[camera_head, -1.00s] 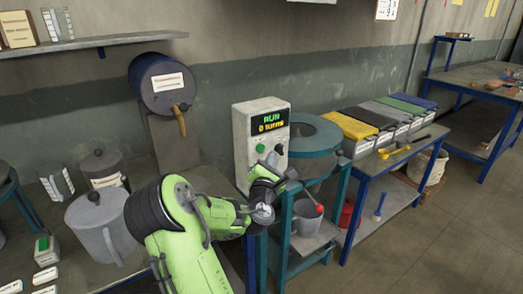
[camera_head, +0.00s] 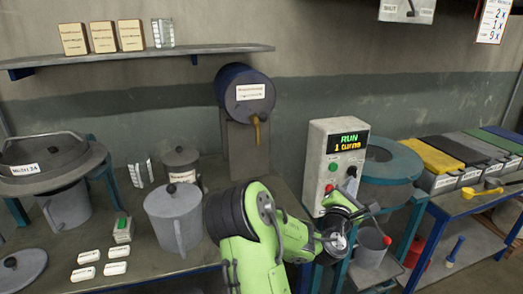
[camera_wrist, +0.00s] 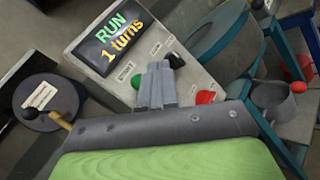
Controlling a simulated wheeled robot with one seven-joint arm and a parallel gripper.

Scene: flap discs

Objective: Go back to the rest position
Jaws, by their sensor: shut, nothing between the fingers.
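My gripper (camera_wrist: 157,88) is shut and empty in the wrist view, with its fingers together in front of the control box. In the head view my green arm reaches right, and its end is close to the front of the box, low down. The grey control box (camera_head: 322,150) has a display (camera_head: 348,142) reading "RUN 1 turns". It bears a green button (camera_head: 333,167), a red button (camera_head: 329,188) and a black knob (camera_head: 352,171). In the wrist view the fingers partly cover the panel between the green button (camera_wrist: 137,82) and the red one (camera_wrist: 205,97). I cannot tell whether they touch it.
A teal-rimmed round machine (camera_head: 388,163) stands right of the box, with a grey bucket (camera_head: 371,247) below. A blue drum (camera_head: 245,92) with a tap is behind. A lidded grey pot (camera_head: 172,215) stands on the left table. Colored bins (camera_head: 440,158) are at right.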

